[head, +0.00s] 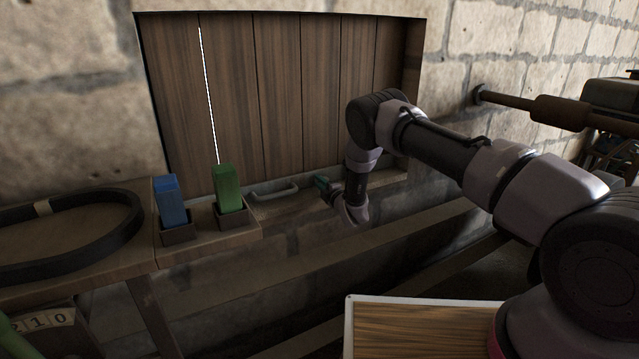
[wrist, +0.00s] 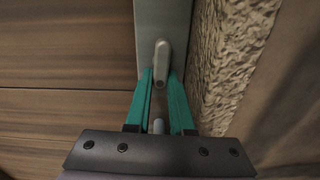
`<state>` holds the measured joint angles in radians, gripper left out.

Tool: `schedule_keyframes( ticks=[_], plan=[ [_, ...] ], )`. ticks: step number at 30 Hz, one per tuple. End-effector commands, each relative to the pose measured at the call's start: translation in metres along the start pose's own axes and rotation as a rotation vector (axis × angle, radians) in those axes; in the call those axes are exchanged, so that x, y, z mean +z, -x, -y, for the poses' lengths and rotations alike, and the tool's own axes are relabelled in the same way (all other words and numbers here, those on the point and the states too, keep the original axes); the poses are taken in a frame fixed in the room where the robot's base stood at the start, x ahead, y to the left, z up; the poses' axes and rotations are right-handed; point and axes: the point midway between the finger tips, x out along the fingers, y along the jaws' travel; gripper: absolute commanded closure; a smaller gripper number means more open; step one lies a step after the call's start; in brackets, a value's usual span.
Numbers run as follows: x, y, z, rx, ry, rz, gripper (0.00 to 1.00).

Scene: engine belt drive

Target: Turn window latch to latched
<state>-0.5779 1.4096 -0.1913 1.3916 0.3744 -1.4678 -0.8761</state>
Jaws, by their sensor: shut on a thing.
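The window latch (wrist: 162,57) is a small grey metal lever on a grey metal strip (wrist: 162,18) in the wrist view. It points along the strip toward my gripper. My gripper (wrist: 160,80) has its teal fingers on both sides of the latch's near end and is shut on it. In the head view my gripper (head: 322,185) is at the sill, by the lower edge of the wooden window shutter (head: 280,90). The latch cannot be made out there. A grey bar handle (head: 272,192) sits to the left of my gripper.
A wooden bench (head: 200,248) at left holds a blue block (head: 172,200), a green block (head: 228,188) and a black belt (head: 125,235). A brown rod (head: 560,112) juts from the stone wall at right. A wood-topped surface (head: 425,330) lies in front.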

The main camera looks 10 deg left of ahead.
Motion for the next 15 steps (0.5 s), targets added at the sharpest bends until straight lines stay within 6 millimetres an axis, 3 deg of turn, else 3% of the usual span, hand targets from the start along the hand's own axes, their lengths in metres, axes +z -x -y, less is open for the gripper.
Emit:
schedule_keyframes(
  ticks=[15],
  plan=[
    [0.0015, 0.0016, 0.0036, -0.005, 0.057, 0.002, 1.00]
  ],
)
